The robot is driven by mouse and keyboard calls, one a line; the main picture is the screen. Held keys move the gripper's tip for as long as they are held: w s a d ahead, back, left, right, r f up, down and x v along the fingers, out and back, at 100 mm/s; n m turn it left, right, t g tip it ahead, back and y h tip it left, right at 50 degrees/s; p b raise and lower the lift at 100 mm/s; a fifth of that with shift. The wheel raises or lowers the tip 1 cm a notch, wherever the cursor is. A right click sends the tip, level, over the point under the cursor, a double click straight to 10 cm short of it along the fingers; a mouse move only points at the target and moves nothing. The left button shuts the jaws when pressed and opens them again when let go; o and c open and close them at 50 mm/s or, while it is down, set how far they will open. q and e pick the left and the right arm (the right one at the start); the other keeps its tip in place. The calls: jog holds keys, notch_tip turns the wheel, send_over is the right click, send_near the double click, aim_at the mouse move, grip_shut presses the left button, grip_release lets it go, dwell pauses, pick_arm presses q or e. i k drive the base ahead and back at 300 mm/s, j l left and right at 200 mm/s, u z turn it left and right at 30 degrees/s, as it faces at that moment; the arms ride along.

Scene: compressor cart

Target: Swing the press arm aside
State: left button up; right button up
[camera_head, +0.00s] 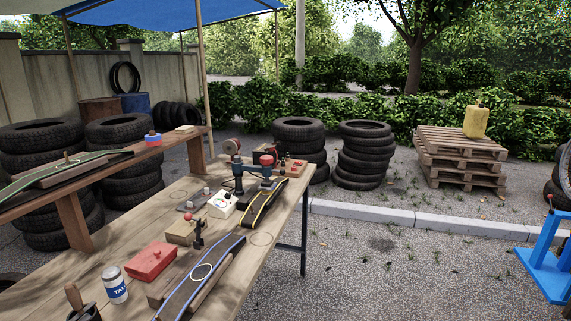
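A dark blue press-like fixture (239,178) stands on the far part of the wooden workbench (131,233), with red and dark parts around its top. A small upright clamp (198,236) with a red ball on top stands nearer, beside a wooden block and a black strip with a blue edge. I cannot tell for sure which piece is the press arm, or how it is turned. Neither of my grippers shows in the head view.
A red box (151,262), a white and blue can (115,285) and a white gauge box (222,204) stand on the bench. A blue stand (547,262) is at the right edge. Tyre stacks (364,155) and pallets (459,158) stand behind. The gravel right of the bench is open.

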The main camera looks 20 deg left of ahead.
aim_at(266, 171)
jog(key=i+l+u, duration=0.1)
jog(key=i+u, duration=0.25)
jog(key=i+l+u, duration=0.25)
jog(key=i+u, duration=0.15)
jog(key=i, duration=0.15)
jog(key=i+l+u, duration=0.35)
jog(key=i+j, duration=0.05)
